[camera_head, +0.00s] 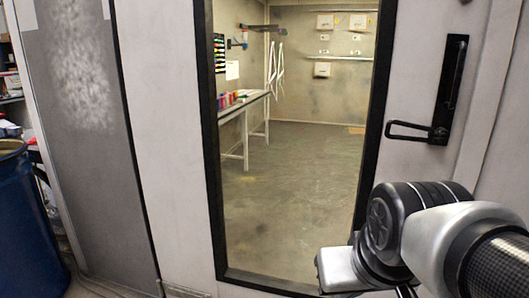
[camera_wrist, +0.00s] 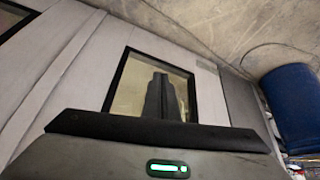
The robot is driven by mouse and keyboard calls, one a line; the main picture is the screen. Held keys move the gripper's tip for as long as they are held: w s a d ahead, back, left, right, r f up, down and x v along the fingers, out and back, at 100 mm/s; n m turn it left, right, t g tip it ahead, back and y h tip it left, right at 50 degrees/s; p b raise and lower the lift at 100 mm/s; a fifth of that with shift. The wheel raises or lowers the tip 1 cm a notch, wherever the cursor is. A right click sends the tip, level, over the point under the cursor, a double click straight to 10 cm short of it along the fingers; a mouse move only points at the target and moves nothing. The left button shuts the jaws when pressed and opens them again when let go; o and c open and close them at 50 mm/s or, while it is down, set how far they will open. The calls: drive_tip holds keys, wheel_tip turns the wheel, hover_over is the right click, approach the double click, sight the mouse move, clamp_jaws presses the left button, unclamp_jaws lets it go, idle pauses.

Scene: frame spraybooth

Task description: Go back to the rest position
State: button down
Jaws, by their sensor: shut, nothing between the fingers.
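My gripper (camera_wrist: 163,80) shows in the wrist view as two dark fingers side by side, shut and empty. Behind them is the glass pane of the booth door (camera_head: 168,120), which also shows tilted in the wrist view. In the head view my arm reaches in from the lower right, in front of the door's lower right part. The gripper's fingers cannot be made out in the head view. The door's black handle (camera_head: 440,100) is above my arm, apart from it.
A blue barrel (camera_head: 25,225) stands at the left, and it also shows at the right of the wrist view (camera_wrist: 292,105). Through the glass, a bench (camera_head: 245,106) with colored containers stands inside the booth. The booth floor is mostly clear.

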drive_tip(key=s+r+p, duration=0.2)
drive_tip(key=r+p, duration=0.9)
drive_tip(key=r, duration=0.1)
drive_tip(key=s+d+r+p, duration=0.1)
drive_tip(key=r+p, duration=1.1)
drive_tip(key=shift+s+d, duration=0.2)
drive_tip(key=shift+s, duration=0.2)
